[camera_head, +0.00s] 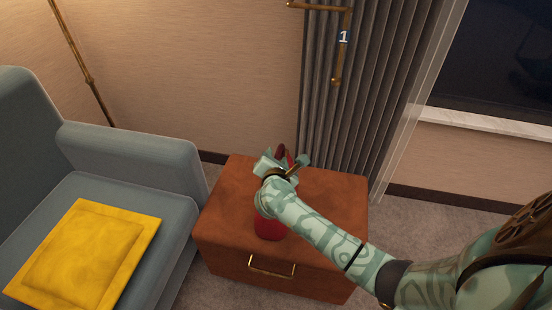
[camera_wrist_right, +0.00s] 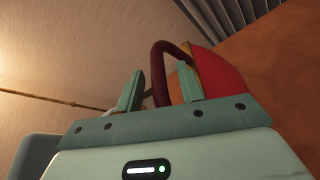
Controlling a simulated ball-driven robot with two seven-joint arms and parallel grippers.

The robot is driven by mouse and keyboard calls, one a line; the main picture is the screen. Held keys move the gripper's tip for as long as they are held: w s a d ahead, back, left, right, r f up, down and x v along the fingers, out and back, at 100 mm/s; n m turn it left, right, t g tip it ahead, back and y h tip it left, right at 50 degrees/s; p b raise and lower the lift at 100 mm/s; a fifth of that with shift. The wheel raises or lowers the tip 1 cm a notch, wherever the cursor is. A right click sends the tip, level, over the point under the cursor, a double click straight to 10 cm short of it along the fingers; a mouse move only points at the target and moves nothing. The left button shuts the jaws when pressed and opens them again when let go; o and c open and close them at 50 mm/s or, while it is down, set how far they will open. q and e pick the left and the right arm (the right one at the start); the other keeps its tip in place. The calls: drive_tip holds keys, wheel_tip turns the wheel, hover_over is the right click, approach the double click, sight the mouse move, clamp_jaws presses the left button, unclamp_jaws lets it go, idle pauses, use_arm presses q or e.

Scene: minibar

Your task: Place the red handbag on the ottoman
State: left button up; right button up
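The brown leather ottoman (camera_head: 330,200) stands in the middle of the head view, with a brass handle on its front. My right gripper (camera_head: 283,160) is over its top. The red handbag (camera_head: 268,228) is partly hidden behind my right wrist, over the ottoman's top near the front edge. I cannot tell whether its base touches the top. In the right wrist view, the bag's red side (camera_wrist_right: 220,78) and dark red handle (camera_wrist_right: 159,75) show. The handle passes between the spread fingers of my right gripper (camera_wrist_right: 160,88), with gaps beside it. My left gripper is not in view.
A grey-blue sofa (camera_head: 130,150) with a yellow cushion (camera_head: 85,255) stands close to the ottoman's left. A grey curtain (camera_head: 345,100) hangs behind it, with a brass rod (camera_head: 340,60) in front. Carpet (camera_head: 430,235) is clear to the right.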

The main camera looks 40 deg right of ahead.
drive_tip(key=shift+r, duration=0.15)
drive_tip(key=shift+s+a+r, duration=0.1)
drive_tip(key=shift+r, duration=0.1)
use_arm(q)
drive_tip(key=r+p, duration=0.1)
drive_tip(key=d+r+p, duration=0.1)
drive_tip(key=p, duration=0.1)
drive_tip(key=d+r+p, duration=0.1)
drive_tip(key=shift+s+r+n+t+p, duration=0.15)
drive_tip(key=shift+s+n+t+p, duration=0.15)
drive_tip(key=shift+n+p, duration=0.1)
use_arm(e)
drive_tip(key=v, duration=1.1)
drive_tip(key=shift+s+a, duration=0.15)
drive_tip(key=shift+s, duration=0.2)
